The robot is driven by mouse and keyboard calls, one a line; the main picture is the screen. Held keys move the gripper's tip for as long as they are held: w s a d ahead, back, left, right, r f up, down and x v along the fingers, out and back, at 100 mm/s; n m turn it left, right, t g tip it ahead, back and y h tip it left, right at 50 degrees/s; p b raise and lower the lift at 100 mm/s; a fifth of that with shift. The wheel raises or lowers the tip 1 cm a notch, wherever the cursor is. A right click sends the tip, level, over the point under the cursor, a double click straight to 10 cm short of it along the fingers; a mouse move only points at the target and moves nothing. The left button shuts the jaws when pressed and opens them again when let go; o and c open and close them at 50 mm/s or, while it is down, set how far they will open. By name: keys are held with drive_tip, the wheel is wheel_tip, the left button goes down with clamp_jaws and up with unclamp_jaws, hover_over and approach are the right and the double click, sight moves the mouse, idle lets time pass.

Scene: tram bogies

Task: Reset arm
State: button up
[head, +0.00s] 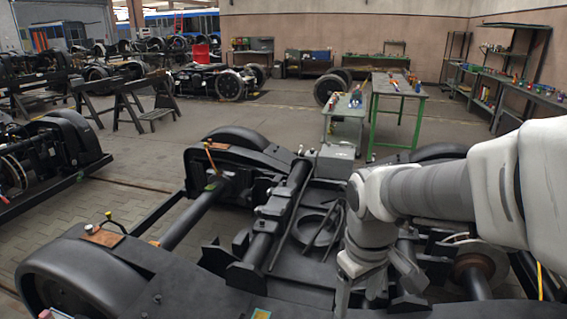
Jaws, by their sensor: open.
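My arm (440,190) reaches in from the right edge and bends down over the near bogie (150,262). My gripper (372,298) is at the arm's lower end, low in the picture and right of centre. It points down over the bogie frame and is open. I see nothing held in it. Its tips are close to the bottom edge, and I cannot tell how far they are above the dark frame.
The bogie's wheels and axles surround the arm. A green-framed table (400,88) and a grey box (336,160) stand behind it. Another bogie (50,150) is at left, with dark trestles (125,100) beyond. Open floor (270,115) lies between.

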drive_tip(key=s+d+r+m+t+p, duration=0.1)
drive_tip(key=s+r+m+t+p, duration=0.2)
drive_tip(key=s+r, duration=0.5)
wheel_tip(320, 180, up, 3)
drive_tip(key=m+t, duration=0.1)
drive_tip(key=m, duration=0.1)
drive_tip(key=shift+s+d+r+m, duration=0.15)
drive_tip(key=shift+s+m, duration=0.05)
drive_tip(key=shift+m, duration=0.1)
